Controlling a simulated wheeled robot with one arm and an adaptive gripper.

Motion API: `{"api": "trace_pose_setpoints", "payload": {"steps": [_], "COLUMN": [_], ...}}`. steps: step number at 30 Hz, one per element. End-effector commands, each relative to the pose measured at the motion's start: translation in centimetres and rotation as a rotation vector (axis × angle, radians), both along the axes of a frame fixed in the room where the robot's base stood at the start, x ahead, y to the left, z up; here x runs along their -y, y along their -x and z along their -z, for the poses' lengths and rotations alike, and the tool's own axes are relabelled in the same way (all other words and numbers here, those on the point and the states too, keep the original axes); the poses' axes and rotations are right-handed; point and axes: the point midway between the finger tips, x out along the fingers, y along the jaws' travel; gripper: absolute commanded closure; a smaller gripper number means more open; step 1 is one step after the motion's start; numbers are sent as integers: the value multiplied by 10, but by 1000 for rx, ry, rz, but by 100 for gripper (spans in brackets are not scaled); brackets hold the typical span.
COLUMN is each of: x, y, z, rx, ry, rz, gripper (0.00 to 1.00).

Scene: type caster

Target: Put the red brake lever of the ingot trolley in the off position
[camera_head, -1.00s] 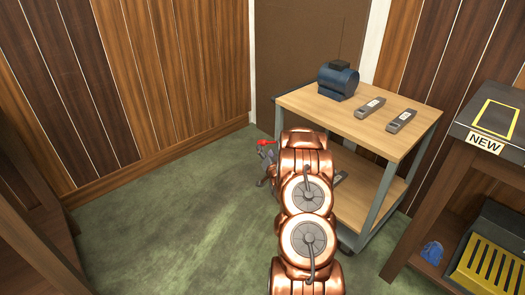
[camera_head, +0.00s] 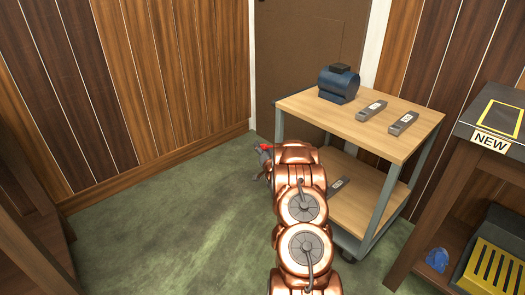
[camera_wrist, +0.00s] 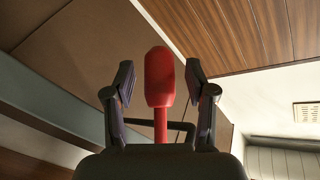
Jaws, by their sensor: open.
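The red brake lever (camera_wrist: 160,80) stands upright in the wrist view, between the two fingers of my gripper (camera_wrist: 160,95). The fingers are apart, with a visible gap on each side of the lever's rounded head. In the head view a bit of the red lever (camera_head: 266,147) shows beside my gripper (camera_head: 262,160), at the left side of the trolley. The ingot trolley (camera_head: 425,137) has a wooden top and a lower shelf on grey posts. My copper-coloured arm hides its near left corner and most of the lever's mounting.
A blue motor-like part (camera_head: 339,84) and two grey ingots (camera_head: 371,110) lie on the trolley top. Another grey piece (camera_head: 338,187) lies on the lower shelf. A dark bench with a NEW label (camera_head: 490,141) stands at right. The green floor (camera_head: 160,225) at left is clear.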

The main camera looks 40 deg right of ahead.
Motion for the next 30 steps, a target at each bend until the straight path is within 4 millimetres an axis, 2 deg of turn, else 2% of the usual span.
{"api": "trace_pose_setpoints", "payload": {"steps": [10,26,30], "x": [2,3,2], "y": [-4,-4,-4], "z": [0,0,0], "rx": [-1,-2,-2], "ry": [-1,-1,-1], "rz": [0,1,1], "gripper": [44,99,100]}}
